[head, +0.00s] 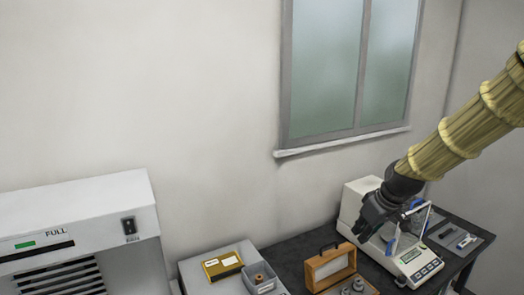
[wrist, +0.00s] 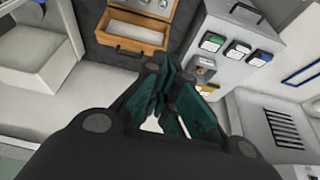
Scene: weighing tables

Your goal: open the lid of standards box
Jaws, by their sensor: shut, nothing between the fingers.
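The standards box is a small wooden box at the bottom of the head view. Its lid (head: 331,267) stands raised, with a pale lining facing the camera and a dark handle along its top edge. Several metal weights (head: 356,286) show in front of the lid. In the wrist view the raised lid (wrist: 158,39) is at the top, with its lining and dark handle visible, beyond the fingertips. My gripper (head: 368,232) is above and right of the box, in front of the balance. Its fingers (wrist: 175,88) are shut and empty, apart from the lid.
A white balance (head: 420,262) stands close right of the box, partly behind my gripper. A grey unit with a yellow box (head: 222,265) and a grey bin (head: 262,285) is to the left. A white machine marked FULL (head: 90,215) stands at far left. A grey tray (head: 462,238) lies at right.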

